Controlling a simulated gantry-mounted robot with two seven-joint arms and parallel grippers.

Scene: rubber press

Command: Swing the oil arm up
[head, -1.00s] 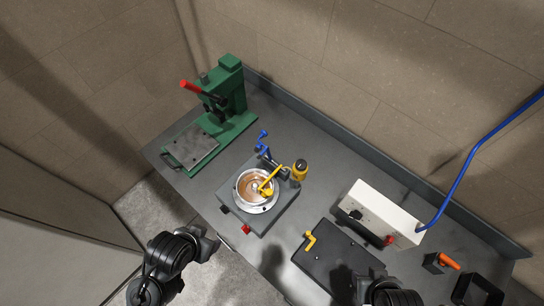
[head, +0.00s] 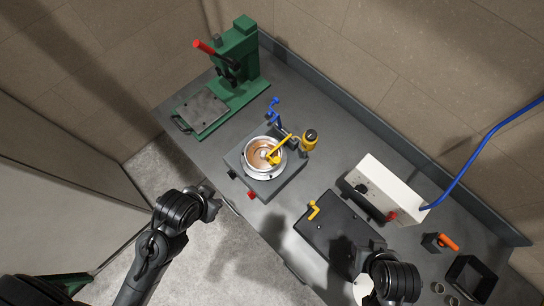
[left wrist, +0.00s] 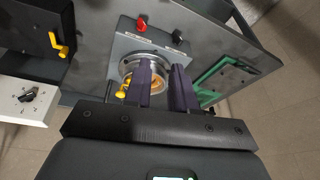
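The yellow oil arm (head: 278,150) reaches from a yellow post with a black top (head: 308,140) down over a round silver cup (head: 280,168) with a brown inside. The cup sits on a grey block on the bench. In the left wrist view the cup (left wrist: 130,66) shows behind my fingers, with a yellow end (left wrist: 122,93) of the arm beside it. My left gripper (head: 213,203) is in front of the bench, left of and below the cup, apart from it. Its two fingers (left wrist: 162,78) are parted and nothing is between them. My right gripper's fingers are hidden behind its wrist at bottom right.
A green press (head: 238,65) with a red handle stands at back left. A blue lever (head: 273,112) rises behind the cup. A dark plate with a yellow handle (head: 314,209), a white control box (head: 384,187) and an orange-handled block (head: 447,242) lie to the right.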

